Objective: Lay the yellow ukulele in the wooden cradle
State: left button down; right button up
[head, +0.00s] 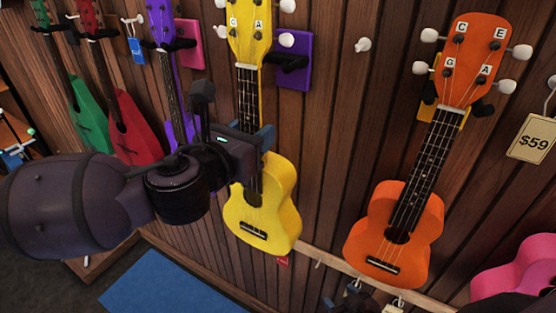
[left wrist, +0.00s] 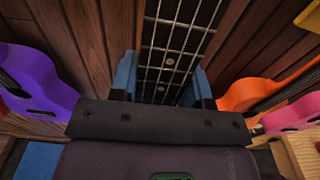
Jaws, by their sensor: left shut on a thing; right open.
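The yellow ukulele (head: 262,218) hangs upright against the plank wall, its headstock in front of a purple plate (head: 294,62) with a black hook. My left gripper (head: 257,138) is shut on its neck, just above the body. In the left wrist view the blue fingers (left wrist: 165,82) stand on both sides of the dark fretboard (left wrist: 175,50). The wooden cradle is not visible in either view.
An orange ukulele (head: 393,228) hangs close on the right, beside a $59 tag (head: 532,138). Purple (head: 180,128), red (head: 133,128) and green (head: 88,122) ukuleles hang left. A pink one (head: 510,268) is at lower right. A blue mat (head: 165,285) lies below.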

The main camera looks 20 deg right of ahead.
pick_arm(q)
jog(key=shift+p+v, duration=0.55)
jog(key=shift+v, duration=1.35)
jog(key=shift+f, duration=0.1)
